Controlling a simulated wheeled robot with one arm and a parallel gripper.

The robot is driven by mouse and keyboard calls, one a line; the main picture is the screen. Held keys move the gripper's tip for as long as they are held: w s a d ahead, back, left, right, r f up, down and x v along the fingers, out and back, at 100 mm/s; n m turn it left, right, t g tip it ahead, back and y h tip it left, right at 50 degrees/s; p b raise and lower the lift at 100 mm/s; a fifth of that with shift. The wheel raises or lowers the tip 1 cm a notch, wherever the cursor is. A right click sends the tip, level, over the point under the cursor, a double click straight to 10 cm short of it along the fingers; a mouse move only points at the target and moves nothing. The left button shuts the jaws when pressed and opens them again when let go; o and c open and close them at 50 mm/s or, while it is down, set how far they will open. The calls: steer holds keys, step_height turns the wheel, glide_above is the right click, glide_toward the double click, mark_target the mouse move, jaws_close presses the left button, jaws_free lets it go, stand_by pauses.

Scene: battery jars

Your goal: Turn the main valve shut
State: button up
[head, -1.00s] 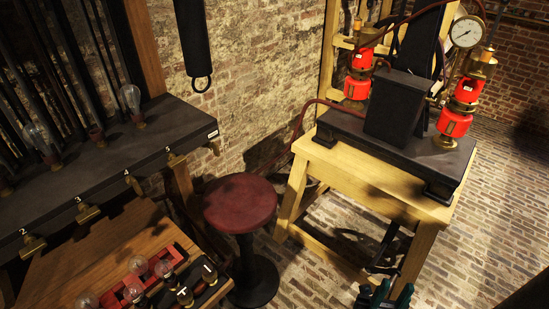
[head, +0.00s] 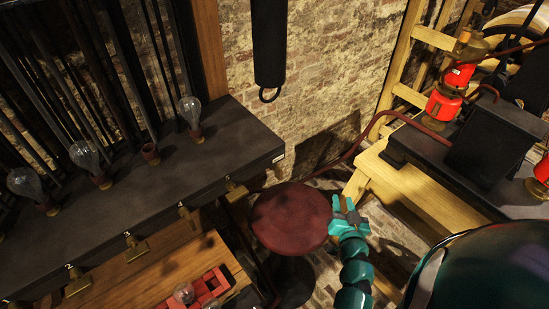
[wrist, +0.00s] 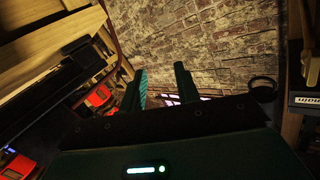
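A white label (head: 279,157) is on the right end of the dark bench (head: 215,150); it also shows at the right edge of the wrist view, where the label (wrist: 306,100) reads "main" upside down. I cannot make out the main valve itself clearly now. Several brass taps (head: 187,213) line the bench's front edge. My gripper (head: 345,203) is to the right of the bench end, over the right edge of the red stool in the picture. In the wrist view its two fingers (wrist: 163,88) are apart with nothing between them.
A round red stool (head: 290,215) stands in front of the bench end. A wooden table (head: 425,190) with red cylinders (head: 442,105) is at right. Glass bulbs (head: 190,112) stand on the bench.

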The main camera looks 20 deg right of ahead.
steer(key=s+a+r+n+t+y+p, duration=0.1)
steer(key=a+r+n+y+p, duration=0.1)
steer(key=a+r+n+y, duration=0.35)
steer(key=n+y+b, duration=0.1)
steer(key=n+y, duration=0.4)
steer(key=y, duration=0.1)
glide_toward(278, 166)
steer(key=p+x, duration=0.1)
steer(key=x, duration=0.9)
steer(key=shift+r, duration=0.1)
steer(key=shift+p+x, duration=0.3)
steer(key=shift+x, duration=0.45)
steer(key=shift+f, duration=0.2)
jaws_close()
